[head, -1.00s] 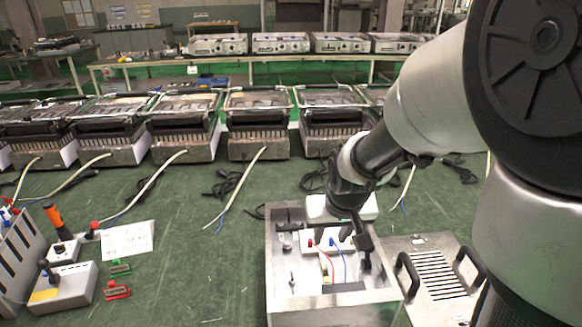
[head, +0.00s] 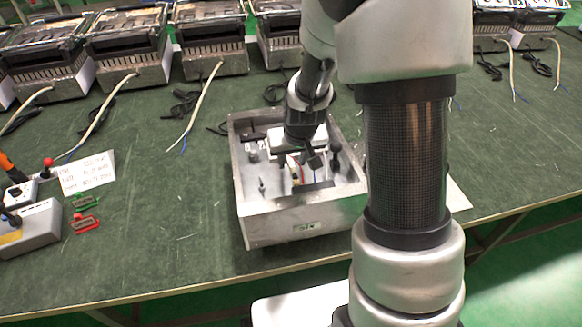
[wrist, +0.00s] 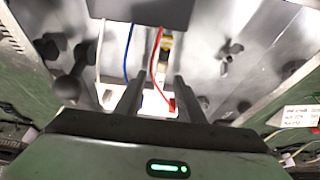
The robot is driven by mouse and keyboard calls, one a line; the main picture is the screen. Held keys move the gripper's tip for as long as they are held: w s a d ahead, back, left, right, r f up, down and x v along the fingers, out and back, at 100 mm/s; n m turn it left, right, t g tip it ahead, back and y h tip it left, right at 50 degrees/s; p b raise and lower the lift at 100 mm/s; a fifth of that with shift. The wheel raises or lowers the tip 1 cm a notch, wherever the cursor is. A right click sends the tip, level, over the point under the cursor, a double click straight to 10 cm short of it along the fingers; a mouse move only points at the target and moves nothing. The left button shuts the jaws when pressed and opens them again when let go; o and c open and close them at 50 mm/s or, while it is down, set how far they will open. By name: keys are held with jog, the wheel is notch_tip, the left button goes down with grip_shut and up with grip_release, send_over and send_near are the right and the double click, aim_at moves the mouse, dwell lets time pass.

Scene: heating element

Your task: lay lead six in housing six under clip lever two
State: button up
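An open metal housing (head: 300,222) stands on the green bench in the head view. My gripper (head: 303,160) points down into it. In the wrist view my gripper's fingers (wrist: 160,80) are apart, with a gap between the tips. A red lead (wrist: 155,62) runs down into that gap, and nothing shows it gripped. A blue lead (wrist: 127,55) hangs by the left finger. Small dark levers (head: 335,152) stand inside the housing. I cannot tell which lead is six or which lever is two. The lead ends are partly hidden by my fingers.
Several heater units (head: 212,45) line the back of the bench, with pale cables reaching forward. A grey switch box (head: 32,228), red and green connectors (head: 85,224) and a white label card (head: 88,173) lie at left. The bench between them and the housing is clear.

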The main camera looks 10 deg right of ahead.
jog(key=shift+w+f, duration=0.15)
jog(key=shift+f, duration=0.2)
jog(key=shift+c, duration=0.4)
grip_shut()
jog(key=shift+r, duration=0.15)
